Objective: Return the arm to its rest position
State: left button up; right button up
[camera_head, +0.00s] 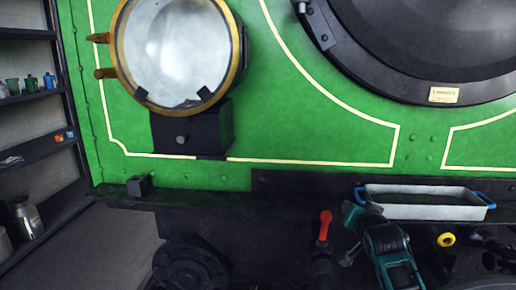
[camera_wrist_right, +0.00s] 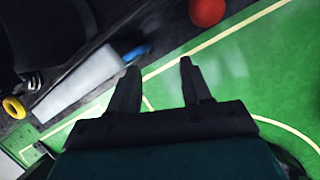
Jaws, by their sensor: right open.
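My right gripper (camera_wrist_right: 157,78) is open in the right wrist view, its two dark fingers apart with nothing between them. The green tram front shows beyond the fingertips. In the head view my teal and black right arm (camera_head: 388,250) is at the lower right, in front of the dark area below the ledge; its fingertips are hard to make out there. My left gripper is in neither view.
A pale tray (camera_head: 425,210) with blue handles is just behind my arm. A red-handled valve (camera_head: 325,226) stands to its left and a yellow ring (camera_head: 446,240) to its right. A round lamp (camera_head: 180,55) is on the green front; shelves (camera_head: 35,95) stand at far left.

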jog(key=s+a+f+n+y, duration=0.1)
jog(key=s+a+f+n, duration=0.1)
jog(key=s+f, duration=0.65)
jog(key=s+a+f+n+g+y, duration=0.1)
jog(key=s+f+n, duration=0.1)
jog(key=s+f, duration=0.3)
jog(key=s+a+f+n+g+y, duration=0.1)
jog(key=s+f, duration=0.4)
jog(key=s, duration=0.7)
jog(key=s+a+f+n+g, duration=0.1)
jog(key=s+a+f+n, duration=0.2)
jog(key=s, duration=0.6)
notch_tip(320, 180, down, 2)
jog(key=shift+f+n+y, duration=0.2)
jog(key=shift+n+y, duration=0.1)
jog(key=shift+y, duration=0.1)
jog(key=shift+a, duration=0.1)
